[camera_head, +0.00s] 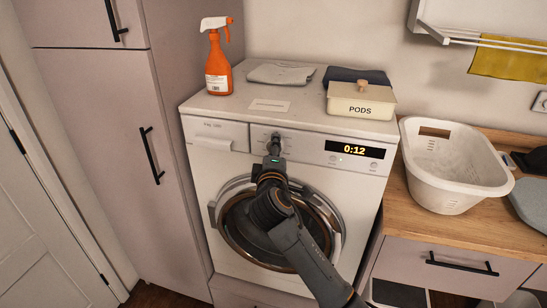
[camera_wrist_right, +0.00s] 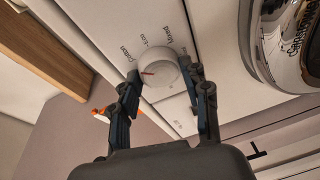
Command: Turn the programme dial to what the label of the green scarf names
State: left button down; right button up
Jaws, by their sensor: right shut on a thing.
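The programme dial (camera_wrist_right: 160,76) is a round white knob with a red mark on the washing machine's (camera_head: 205,180) front panel. In the right wrist view the red mark lies toward the left of the knob. Printed words around it seem to include Cotton, Eco and Mixed; others are too small or hidden. My right gripper (camera_wrist_right: 165,78) is shut on the dial, one finger on each side; in the head view it (camera_head: 274,142) hides the dial. I cannot make out a green scarf or its label. My left gripper is out of view.
On the machine's top are an orange spray bottle (camera_head: 218,70), a pale card (camera_head: 269,105), a grey folded cloth (camera_head: 281,73), a dark cloth (camera_head: 357,74) and a PODS box (camera_head: 360,109). A white basket (camera_head: 450,180) stands right. A yellow cloth (camera_head: 510,60) hangs above. The display (camera_head: 352,149) reads 0:12.

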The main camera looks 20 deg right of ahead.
jog(key=shift+f+m+b, duration=0.1)
jog(key=shift+m+b, duration=0.2)
jog(key=shift+m, duration=0.1)
jog(key=o, duration=1.1)
jog(key=shift+o, duration=0.2)
jog(key=f+v, duration=0.1)
jog(key=v, duration=1.1)
jog(key=shift+r, duration=0.35)
jog(key=shift+f, duration=0.1)
